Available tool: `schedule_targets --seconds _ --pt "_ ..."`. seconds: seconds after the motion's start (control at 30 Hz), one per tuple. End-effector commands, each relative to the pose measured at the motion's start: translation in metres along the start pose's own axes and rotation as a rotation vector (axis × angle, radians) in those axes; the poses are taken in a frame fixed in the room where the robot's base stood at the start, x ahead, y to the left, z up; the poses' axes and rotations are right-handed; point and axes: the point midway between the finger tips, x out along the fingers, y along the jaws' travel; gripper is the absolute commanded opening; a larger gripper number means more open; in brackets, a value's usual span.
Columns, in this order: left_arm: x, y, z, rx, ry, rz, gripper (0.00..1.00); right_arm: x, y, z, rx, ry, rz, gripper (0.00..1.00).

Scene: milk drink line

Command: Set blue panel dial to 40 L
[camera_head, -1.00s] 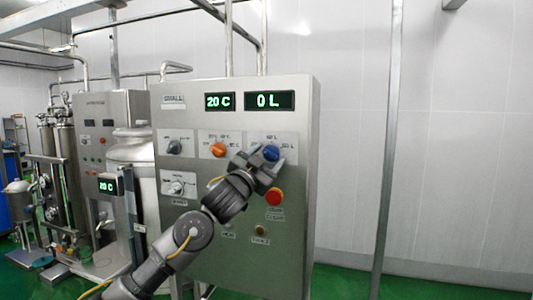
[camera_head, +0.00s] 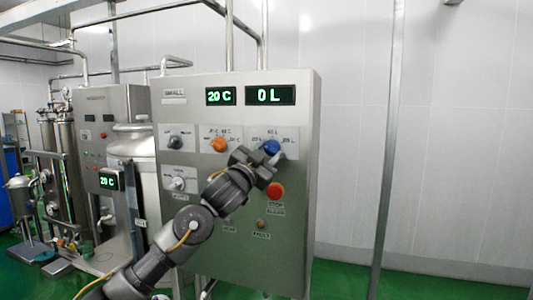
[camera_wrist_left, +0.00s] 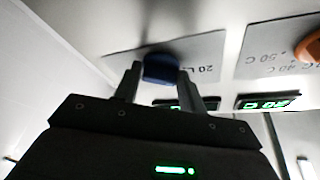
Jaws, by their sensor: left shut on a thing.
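The blue dial (camera_head: 271,147) sits on a light plate at the upper right of the steel panel's controls. It also shows in the left wrist view (camera_wrist_left: 160,68), between my two fingers. A "20 L" mark is on the plate beside it there. My left gripper (camera_head: 266,157) reaches up from the lower left and is shut on the blue dial, hiding part of the plate. The green volume display (camera_head: 270,95) above reads 0 L. My right gripper is in neither view.
An orange dial (camera_head: 219,145) is left of the blue one, and a red button (camera_head: 274,190) is just below my gripper. A temperature display (camera_head: 220,96) reads 20 C. A dark knob (camera_head: 175,142) is farther left. A grey post (camera_head: 388,150) stands right of the panel.

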Motion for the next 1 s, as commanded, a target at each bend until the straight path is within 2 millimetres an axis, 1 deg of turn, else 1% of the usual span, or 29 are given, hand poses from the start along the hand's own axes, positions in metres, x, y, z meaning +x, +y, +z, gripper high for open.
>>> schedule_targets --seconds 0.03,0.27,1.0 --pt "0.0004 -0.0027 -0.0022 0.01 0.004 0.0 0.18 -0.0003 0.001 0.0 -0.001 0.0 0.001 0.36" --pt "0.0005 -0.0052 -0.0034 0.125 0.005 0.046 0.18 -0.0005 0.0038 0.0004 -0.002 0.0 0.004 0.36" --pt "0.0021 -0.0109 -0.0071 0.734 0.003 0.294 0.17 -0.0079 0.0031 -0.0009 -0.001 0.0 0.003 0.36"
